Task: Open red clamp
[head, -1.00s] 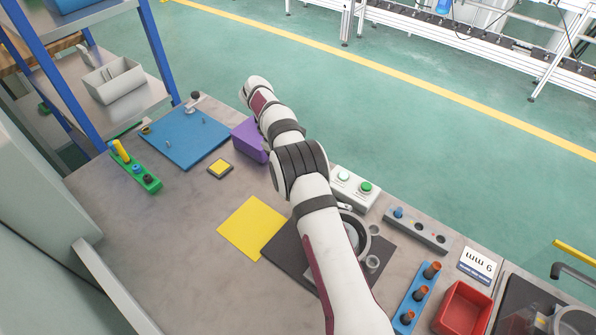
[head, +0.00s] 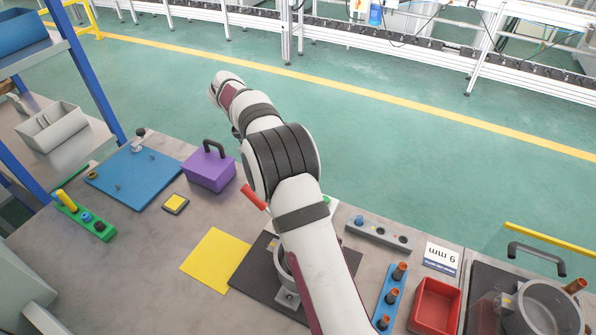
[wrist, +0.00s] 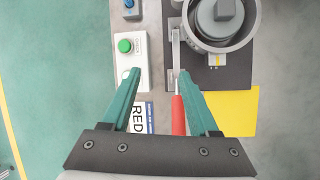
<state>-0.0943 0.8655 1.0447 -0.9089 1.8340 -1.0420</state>
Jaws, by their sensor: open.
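The red clamp's handle (wrist: 178,114) lies between my gripper's (wrist: 161,74) two green fingers in the wrist view, close to the right finger. My gripper is open, and I cannot tell whether a finger touches the handle. The clamp's grey metal arm (wrist: 176,50) runs on from the handle, beside a round grey metal fixture (wrist: 221,25) on a dark plate (wrist: 212,78). In the head view the red handle (head: 254,197) sticks out to the left of my arm. My arm hides the gripper and part of the fixture there.
A white box with a green button (wrist: 125,46) and a RED label card (wrist: 140,116) lie left of the clamp in the wrist view. A yellow sheet (head: 216,263) lies beside the dark plate. A purple box (head: 209,171) with a black handle stands behind it.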

